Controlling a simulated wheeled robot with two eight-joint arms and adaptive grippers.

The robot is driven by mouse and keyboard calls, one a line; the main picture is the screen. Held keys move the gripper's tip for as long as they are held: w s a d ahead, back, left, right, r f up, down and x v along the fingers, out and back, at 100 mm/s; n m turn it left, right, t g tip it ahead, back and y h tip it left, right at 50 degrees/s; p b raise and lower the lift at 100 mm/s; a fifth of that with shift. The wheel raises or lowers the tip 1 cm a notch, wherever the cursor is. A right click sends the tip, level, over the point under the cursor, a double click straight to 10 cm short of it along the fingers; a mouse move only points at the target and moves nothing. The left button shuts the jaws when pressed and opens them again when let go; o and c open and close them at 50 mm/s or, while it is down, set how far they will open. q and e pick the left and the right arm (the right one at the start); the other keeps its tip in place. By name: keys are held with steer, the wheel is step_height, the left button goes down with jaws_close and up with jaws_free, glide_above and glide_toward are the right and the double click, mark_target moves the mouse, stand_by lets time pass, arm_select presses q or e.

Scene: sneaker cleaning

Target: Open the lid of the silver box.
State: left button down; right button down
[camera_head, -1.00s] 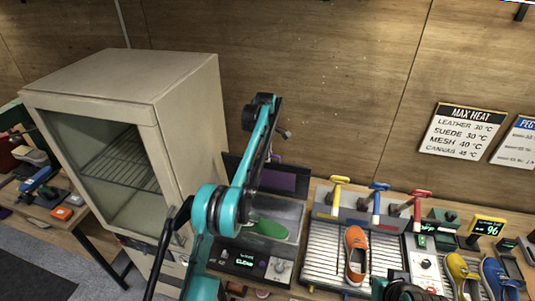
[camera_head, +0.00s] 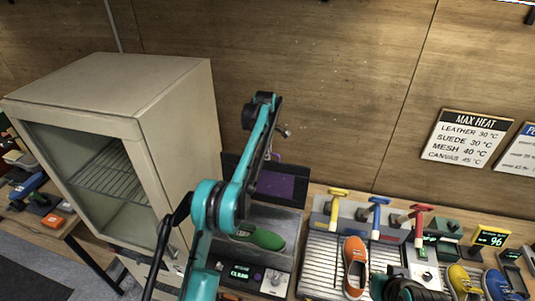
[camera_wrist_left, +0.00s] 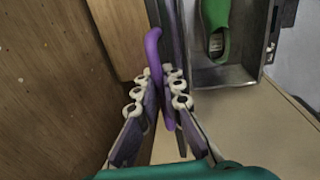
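The silver box (camera_head: 290,222) stands right of the beige cabinet, with a green shoe (camera_head: 262,237) inside. Its lid stands raised at the back, with a dark purple inner face (camera_head: 280,186). A purple loop handle (camera_head: 276,157) shows at the lid's top edge. My left arm reaches over the box and largely hides its gripper (camera_head: 268,154). In the left wrist view the fingers (camera_wrist_left: 160,92) close in on both sides of the purple handle (camera_wrist_left: 153,48) and appear shut on it. The green shoe (camera_wrist_left: 216,15) also shows there. My right gripper (camera_head: 400,288) is partly visible at the bottom edge.
The beige cabinet (camera_head: 175,115) with a glass door stands close left of my left arm. Right of the box is a ribbed rack (camera_head: 322,262) with an orange shoe (camera_head: 355,265) and several coloured-handled tools. A wooden wall (camera_head: 330,90) stands behind.

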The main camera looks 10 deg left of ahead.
arm_select(q)
steer(key=c, duration=1.7)
jaws_free()
steer(key=shift+o, duration=0.4)
steer(key=shift+w+f, duration=0.1)
steer(key=shift+r, duration=0.25)
step_height(320, 180, up, 7)
steer(key=shift+s, duration=0.45)
